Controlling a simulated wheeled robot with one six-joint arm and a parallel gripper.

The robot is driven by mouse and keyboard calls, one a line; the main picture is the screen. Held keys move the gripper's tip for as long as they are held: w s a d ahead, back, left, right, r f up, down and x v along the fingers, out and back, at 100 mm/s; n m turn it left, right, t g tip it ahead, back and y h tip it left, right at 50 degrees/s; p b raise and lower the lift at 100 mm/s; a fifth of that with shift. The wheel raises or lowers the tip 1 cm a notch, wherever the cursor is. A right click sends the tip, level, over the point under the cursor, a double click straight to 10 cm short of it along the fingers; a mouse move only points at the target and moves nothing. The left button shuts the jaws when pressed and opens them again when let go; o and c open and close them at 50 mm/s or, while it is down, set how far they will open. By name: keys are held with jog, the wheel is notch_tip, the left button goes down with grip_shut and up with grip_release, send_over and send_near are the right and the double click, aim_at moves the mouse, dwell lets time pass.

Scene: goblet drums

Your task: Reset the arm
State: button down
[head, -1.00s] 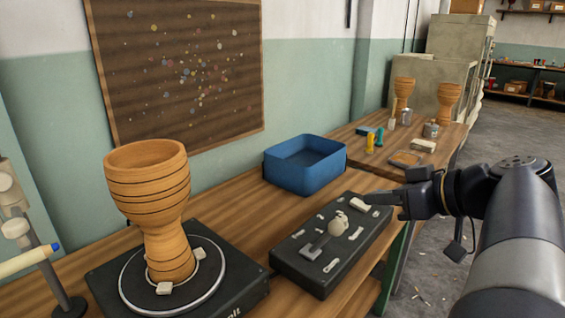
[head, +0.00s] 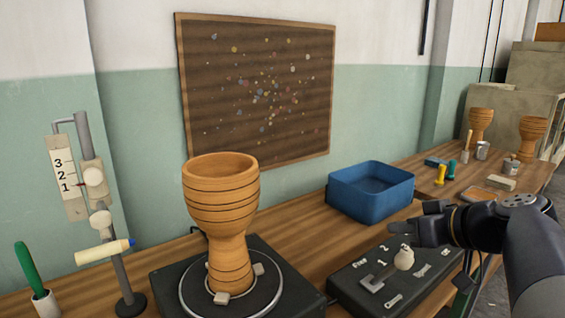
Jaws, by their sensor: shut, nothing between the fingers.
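My arm reaches in from the right edge of the head view. My gripper (head: 420,226) is shut and empty, pointing left above the back right part of the black control box (head: 345,292). The box carries a lever with a pale round knob (head: 404,258) and several white markings. The gripper hides part of the box's far right end. A wooden goblet drum (head: 222,205) stands upright on a round turntable (head: 268,300) to the left, apart from the gripper.
A blue bin (head: 371,193) stands behind the control box, close to the gripper. A stand with a numbered scale (head: 66,178) and a blue-tipped marker (head: 104,252) is at left. A green-handled tool (head: 27,268) stands in a cup. More goblet drums (head: 480,124) stand on the far table.

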jog(key=shift+w+a+f+g+h+p, duration=0.3)
jog(key=shift+a+g+p, duration=0.25)
jog(key=shift+p, duration=1.55)
jog(key=shift+w+a+f+g+h+p, duration=0.2)
jog(key=shift+w+a+g+h+p, duration=0.3)
jog(key=shift+p, duration=1.6)
jog(key=shift+s+f, duration=0.1)
jog(key=shift+d+f+b, duration=0.15)
jog(key=shift+d+b, duration=0.05)
jog(key=shift+b, duration=0.35)
